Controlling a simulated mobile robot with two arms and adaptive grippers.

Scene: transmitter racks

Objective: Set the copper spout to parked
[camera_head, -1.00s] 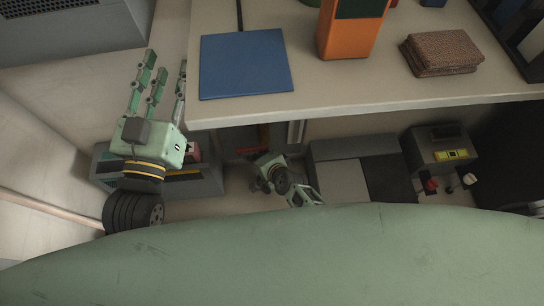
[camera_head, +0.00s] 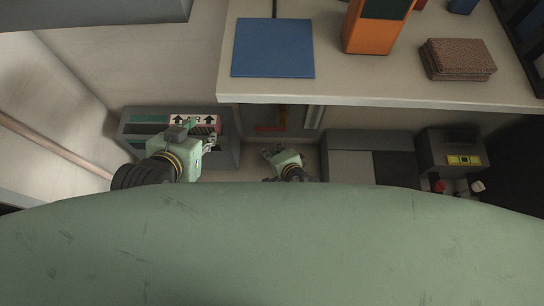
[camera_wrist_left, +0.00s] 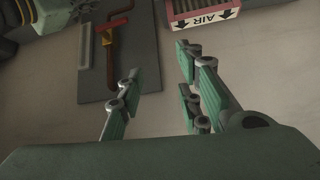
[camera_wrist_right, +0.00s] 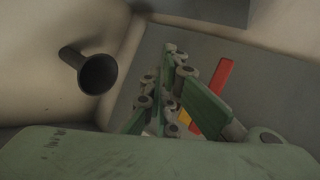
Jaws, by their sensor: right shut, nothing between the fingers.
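A brown, copper-coloured bent pipe (camera_wrist_left: 113,60), which looks like the spout, runs along a dark grey panel (camera_wrist_left: 145,70) in the left wrist view. A red handle (camera_wrist_left: 112,23) lies across it. In the head view a red bar (camera_head: 270,128) shows below the counter edge. My left gripper (camera_wrist_left: 160,62) is open and empty, with the panel beyond its fingers. My right gripper (camera_wrist_right: 158,64) is shut and empty in front of the panel. A red bar (camera_wrist_right: 217,84) and a bit of yellow (camera_wrist_right: 185,117) show behind its fingers; the spout cannot be made out there.
A dark round tube (camera_wrist_right: 98,73) sticks out at the left of the right wrist view. The counter (camera_head: 350,92) overhangs the panel and carries a blue mat (camera_head: 273,48), an orange box (camera_head: 374,28) and folded brown cloth (camera_head: 457,60). A box marked AIR (camera_wrist_left: 205,12) stands nearby.

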